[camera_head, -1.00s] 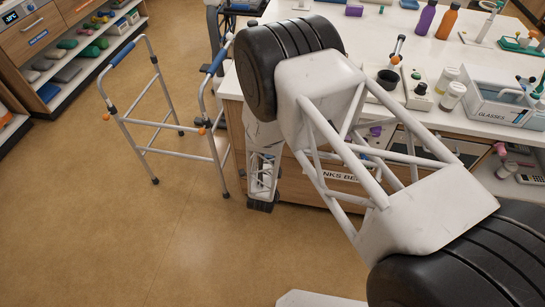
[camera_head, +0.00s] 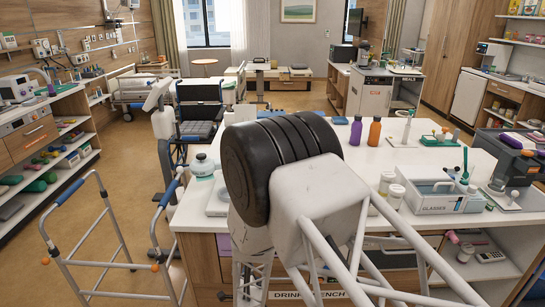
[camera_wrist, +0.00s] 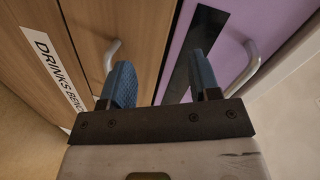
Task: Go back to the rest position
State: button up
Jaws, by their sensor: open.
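My gripper (camera_wrist: 164,78) shows in the wrist view with its two blue fingers apart and nothing between them. It faces the front of the drinks bench (camera_head: 460,168), near a wooden panel (camera_wrist: 110,22) with a metal handle and a purple panel (camera_wrist: 207,32) with another handle. The "DRINKS BENCH" label (camera_wrist: 52,68) is at the left in the wrist view. In the head view my arm crosses in front of the bench, and I cannot make out the fingers there.
On the bench top stand a purple bottle (camera_head: 356,132), an orange bottle (camera_head: 374,133), a glasses tray (camera_head: 440,204) and white-lidded jars (camera_head: 396,196). A walking frame (camera_head: 100,238) stands on the floor at left, with a wheelchair (camera_head: 200,112) behind. Floor shows around the frame.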

jog(key=s+d+r+n+g, duration=0.2)
jog(key=d+r+n+g, duration=0.15)
jog(key=d+r, duration=0.7)
jog(key=s+d+r+n+g+y, duration=0.1)
jog(key=s+d+r+n+g, duration=0.2)
jog(key=r, duration=0.5)
jog(key=s+d+r+n+g, duration=0.1)
jog(key=s+d+r, duration=0.3)
jog(key=r, duration=0.5)
jog(key=s+d+r+n+g, duration=0.2)
jog(key=s+r, duration=0.6)
jog(key=s, duration=0.4)
jog(key=s+d+r+n+g+h, duration=0.1)
jog(key=s+d+r+n+g, duration=0.2)
jog(key=s, duration=1)
jog(key=d+r+n, duration=0.1)
jog(key=d+r, duration=0.2)
jog(key=r, duration=0.2)
jog(key=shift+d+r, duration=0.25)
jog(key=shift+r, duration=0.15)
